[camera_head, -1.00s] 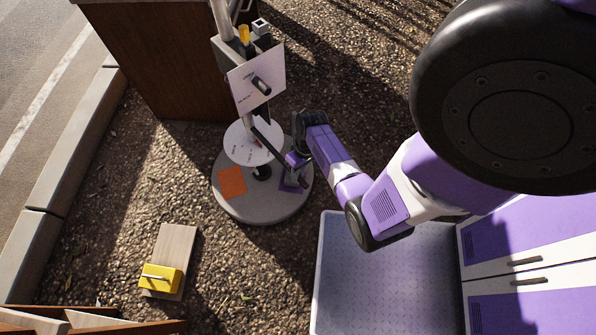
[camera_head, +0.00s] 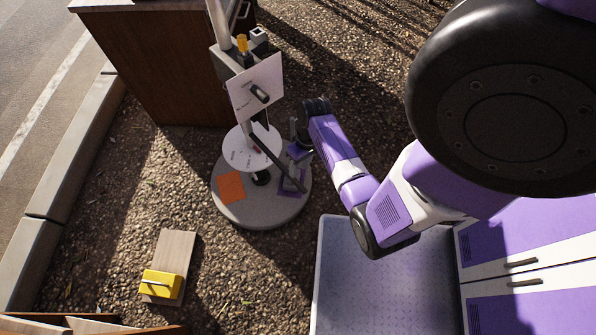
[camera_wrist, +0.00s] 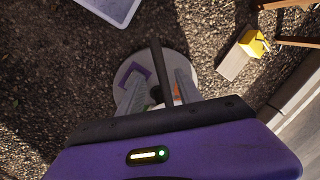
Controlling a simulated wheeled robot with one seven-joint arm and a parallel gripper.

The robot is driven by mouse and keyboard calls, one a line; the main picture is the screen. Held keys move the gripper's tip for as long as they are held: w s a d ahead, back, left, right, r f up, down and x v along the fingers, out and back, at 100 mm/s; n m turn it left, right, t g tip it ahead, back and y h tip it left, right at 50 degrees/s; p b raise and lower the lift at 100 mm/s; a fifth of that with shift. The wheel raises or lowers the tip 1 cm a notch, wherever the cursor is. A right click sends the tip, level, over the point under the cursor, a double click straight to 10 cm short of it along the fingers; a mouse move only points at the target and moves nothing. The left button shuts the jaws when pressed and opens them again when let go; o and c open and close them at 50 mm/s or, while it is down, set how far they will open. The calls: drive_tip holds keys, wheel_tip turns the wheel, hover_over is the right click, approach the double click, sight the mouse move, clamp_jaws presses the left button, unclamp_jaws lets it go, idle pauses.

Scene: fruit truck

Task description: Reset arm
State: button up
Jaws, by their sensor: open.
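My arm reaches from the right in the head view, and my gripper (camera_head: 297,151) is at its end, beside the round stand. The jaws are partly hidden there. In the wrist view the two grey fingers of my gripper (camera_wrist: 159,85) are apart, with nothing seen held between them. A dark bar (camera_head: 276,163) on the stand slants down to the right near my gripper. The bar also shows in the wrist view (camera_wrist: 161,72), below and between the fingers; I cannot tell whether it touches them.
The stand's grey round base (camera_head: 250,212) carries an orange square (camera_head: 231,188), a white disc and a white panel (camera_head: 256,84). A brown cabinet (camera_head: 160,65) stands behind. A yellow block (camera_head: 160,284) lies on a wooden board at lower left. Gravel between is clear.

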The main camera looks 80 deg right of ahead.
drive_tip(key=shift+s+r, duration=0.1)
drive_tip(key=shift+r, duration=0.3)
drive_tip(key=shift+d, duration=0.1)
drive_tip(key=w+d+r+t+h, duration=0.3)
drive_tip(key=w+d+r+h, duration=0.3)
drive_tip(key=d, duration=0.4)
drive_tip(key=w+a+r+n+t+h, duration=0.35)
drive_tip(key=a+r+t, duration=0.35)
drive_tip(key=a+r, duration=0.75)
drive_tip(key=s+a+r+n+t+y, duration=0.1)
drive_tip(key=s+a+r+y, duration=0.1)
drive_tip(key=a, duration=0.6)
drive_tip(key=s+a+r+n+t+y, duration=0.1)
drive_tip(key=s+a+r+n+y, duration=0.1)
drive_tip(key=a+r, duration=0.5)
drive_tip(key=s+a+r+n+t+y, duration=0.1)
drive_tip(key=s+a+r+n+y, duration=0.1)
drive_tip(key=s+a+r+y, duration=0.2)
drive_tip(key=s+a, duration=0.2)
drive_tip(key=a, duration=0.2)
drive_tip(key=shift+a+r, duration=0.3)
drive_tip(key=shift+r, duration=0.05)
